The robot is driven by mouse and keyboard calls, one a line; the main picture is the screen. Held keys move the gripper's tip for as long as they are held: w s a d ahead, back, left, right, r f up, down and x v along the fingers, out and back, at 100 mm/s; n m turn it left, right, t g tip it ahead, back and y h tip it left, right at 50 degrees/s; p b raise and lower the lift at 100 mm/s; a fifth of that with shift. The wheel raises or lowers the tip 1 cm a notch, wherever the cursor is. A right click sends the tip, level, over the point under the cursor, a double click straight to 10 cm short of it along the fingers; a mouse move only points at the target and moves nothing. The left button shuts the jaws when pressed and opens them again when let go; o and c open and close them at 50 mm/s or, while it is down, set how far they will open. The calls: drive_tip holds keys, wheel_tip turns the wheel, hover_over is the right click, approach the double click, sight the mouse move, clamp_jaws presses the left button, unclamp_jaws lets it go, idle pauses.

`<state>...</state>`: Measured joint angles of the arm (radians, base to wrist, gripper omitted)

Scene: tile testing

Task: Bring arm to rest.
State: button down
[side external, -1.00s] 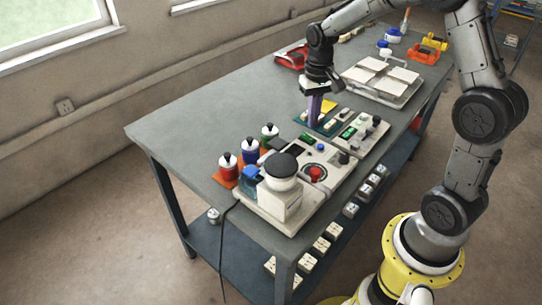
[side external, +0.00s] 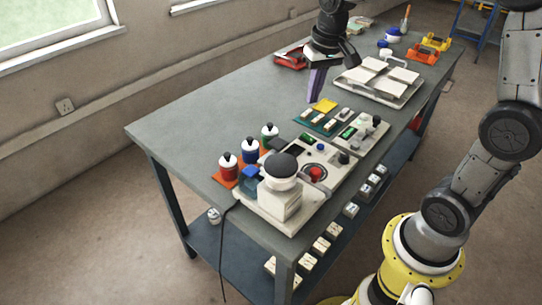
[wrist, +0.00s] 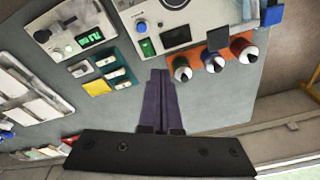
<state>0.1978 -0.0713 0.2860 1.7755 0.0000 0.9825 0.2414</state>
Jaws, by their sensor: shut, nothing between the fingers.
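My gripper (side external: 315,88) is above the grey workbench (side external: 215,125) in the side view, pointing down. Its purple fingers are together with nothing between them. In the wrist view, my gripper (wrist: 161,75) also shows its fingers pressed side by side, with the bench top below. A teal mat (side external: 302,123) with small pale pieces and a yellow square (side external: 324,105) lie in front of the gripper, apart from it.
A white machine with a dark round top (side external: 283,166) stands at the near end, beside several bottles (side external: 249,150). A tray of white tiles (side external: 365,92) lies right of my gripper. A red item (side external: 290,59) is behind it. The bench's left side is clear.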

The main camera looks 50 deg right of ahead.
drive_tip(key=s+a+r+n+t, duration=0.1)
drive_tip(key=s+a+r+t, duration=0.1)
drive_tip(key=s+a+r, duration=0.3)
drive_tip(key=s+a+f+n, duration=0.1)
drive_tip(key=s+n, duration=0.1)
drive_tip(key=s, duration=0.5)
drive_tip(key=s+a+f+n+t, duration=0.1)
drive_tip(key=s+f, duration=0.1)
drive_tip(key=s, duration=0.5)
drive_tip(key=shift+s+n+t, duration=0.3)
drive_tip(key=shift+s+n, duration=0.1)
drive_tip(key=shift+a, duration=0.1)
